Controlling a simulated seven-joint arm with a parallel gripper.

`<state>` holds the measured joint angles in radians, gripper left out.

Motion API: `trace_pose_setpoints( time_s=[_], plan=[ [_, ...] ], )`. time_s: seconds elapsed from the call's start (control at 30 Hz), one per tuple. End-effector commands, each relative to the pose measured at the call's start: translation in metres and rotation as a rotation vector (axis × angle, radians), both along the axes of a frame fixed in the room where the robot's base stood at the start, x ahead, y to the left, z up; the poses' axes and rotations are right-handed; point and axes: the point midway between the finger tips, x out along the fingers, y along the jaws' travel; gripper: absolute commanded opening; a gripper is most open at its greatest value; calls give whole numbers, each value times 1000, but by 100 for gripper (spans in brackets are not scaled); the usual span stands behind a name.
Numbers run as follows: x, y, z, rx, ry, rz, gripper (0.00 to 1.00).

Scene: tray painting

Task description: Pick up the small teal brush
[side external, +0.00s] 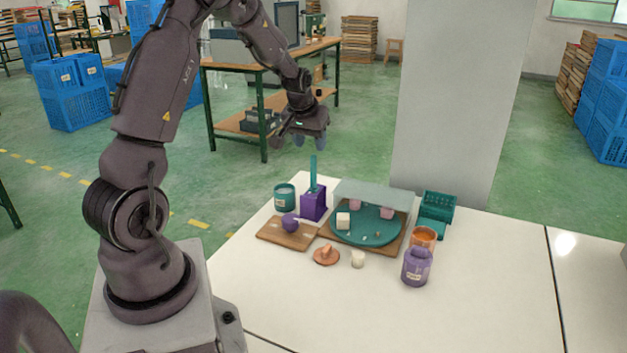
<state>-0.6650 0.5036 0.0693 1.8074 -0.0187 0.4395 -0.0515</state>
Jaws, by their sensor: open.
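The small teal brush (313,172) stands upright in a purple holder block (314,204) on the white table. Only its upper part shows; its lower end is hidden in the holder. My gripper (297,138) is open and empty. It hangs in the air above the brush and a little to its left in the side view, apart from it. The fingers are small and dark in this view.
A teal jar (285,197) stands left of the holder. A wooden board (287,236) with a purple ball (290,223) lies in front. Orange and purple jars (416,268) stand right.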

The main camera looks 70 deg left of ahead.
Motion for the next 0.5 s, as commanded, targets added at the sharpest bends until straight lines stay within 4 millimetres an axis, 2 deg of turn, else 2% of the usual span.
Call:
trace_pose_setpoints(
  time_s=[0.1, 0.33, 0.5],
  plan=[
    [5, 5, -18, -1, 2, 0, 47],
    [9, 9, -33, -1, 1, 0, 47],
    [13, 16, -58, -2, 2, 0, 47]
  ],
)
